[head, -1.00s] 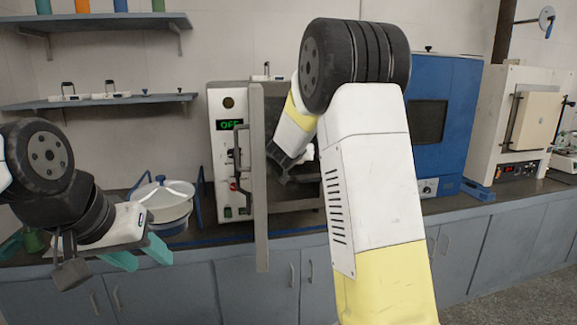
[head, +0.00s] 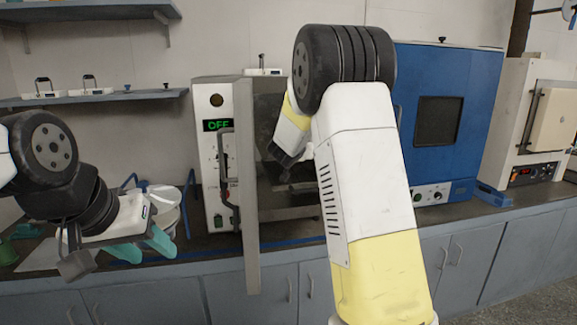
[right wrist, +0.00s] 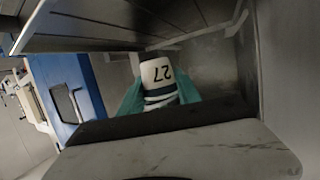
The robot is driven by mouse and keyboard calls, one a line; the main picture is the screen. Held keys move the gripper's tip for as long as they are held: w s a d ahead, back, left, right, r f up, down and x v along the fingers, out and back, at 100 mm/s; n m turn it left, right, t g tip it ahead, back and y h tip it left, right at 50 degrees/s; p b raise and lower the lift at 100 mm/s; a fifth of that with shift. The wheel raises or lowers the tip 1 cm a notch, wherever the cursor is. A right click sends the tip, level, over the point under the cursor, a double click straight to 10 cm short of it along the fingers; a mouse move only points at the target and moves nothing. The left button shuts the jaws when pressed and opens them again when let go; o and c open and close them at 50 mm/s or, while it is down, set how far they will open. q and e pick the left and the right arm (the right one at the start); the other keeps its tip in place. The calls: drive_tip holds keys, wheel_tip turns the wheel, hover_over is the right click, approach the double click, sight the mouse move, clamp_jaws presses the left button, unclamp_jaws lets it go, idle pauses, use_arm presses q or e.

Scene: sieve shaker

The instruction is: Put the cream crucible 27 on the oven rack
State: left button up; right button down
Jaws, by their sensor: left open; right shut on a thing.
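The crucible 27 (right wrist: 160,78) is cream-white with dark bands and a black "27" that reads upside down in the right wrist view. My right gripper (right wrist: 158,98) is shut on it, one teal finger on each side. In the head view my right arm reaches into the open oven (head: 217,150), and its gripper and the crucible are hidden there. A slatted grey oven rack (right wrist: 110,25) spans the top of the right wrist view, close to the crucible; I cannot tell whether they touch. My left gripper (head: 145,250) is open and empty at the left, over the counter's front.
The open oven door (head: 250,190) stands edge-on left of my right arm. A blue oven (head: 440,120) is to the right, a white furnace (head: 525,130) beyond it. A pale lidded vessel (head: 165,200) stands behind my left gripper. Shelves (head: 100,97) hang at upper left.

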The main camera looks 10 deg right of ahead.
sight(299, 174)
drive_tip(key=shift+f, duration=2.4)
drive_tip(key=shift+f, duration=0.1)
drive_tip(key=c, duration=0.9)
unclamp_jaws()
drive_tip(key=shift+o, duration=0.2)
drive_tip(key=v, duration=1.2)
